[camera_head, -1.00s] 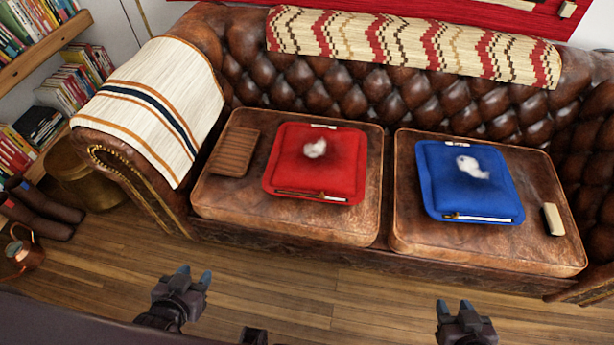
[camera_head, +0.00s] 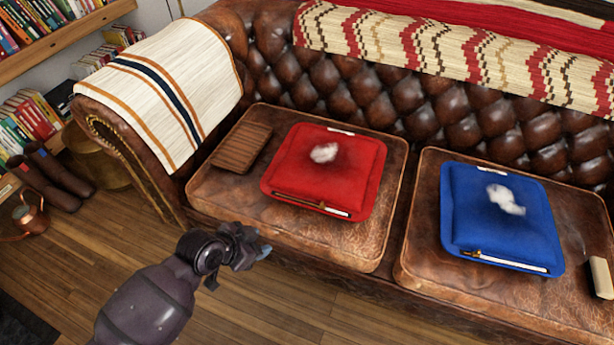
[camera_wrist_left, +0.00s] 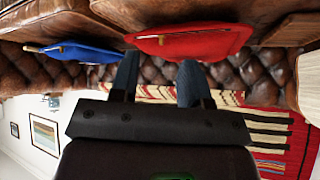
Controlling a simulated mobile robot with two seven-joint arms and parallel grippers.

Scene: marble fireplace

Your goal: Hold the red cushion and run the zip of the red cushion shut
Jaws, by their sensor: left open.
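My left gripper (camera_head: 262,247) is open and empty, in front of the seat's front edge, apart from the cushion. In the left wrist view, which looks upside down, the red cushion (camera_wrist_left: 195,42) shows beyond the open fingers (camera_wrist_left: 158,80). My right gripper is in neither current view.
A blue cushion (camera_head: 500,217) lies on the right seat, with a pale block (camera_head: 602,277) beside it. A brown slatted wooden piece (camera_head: 242,147) lies left of the red cushion. The sofa arm (camera_head: 130,160) stands at left under a striped cloth (camera_head: 165,85).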

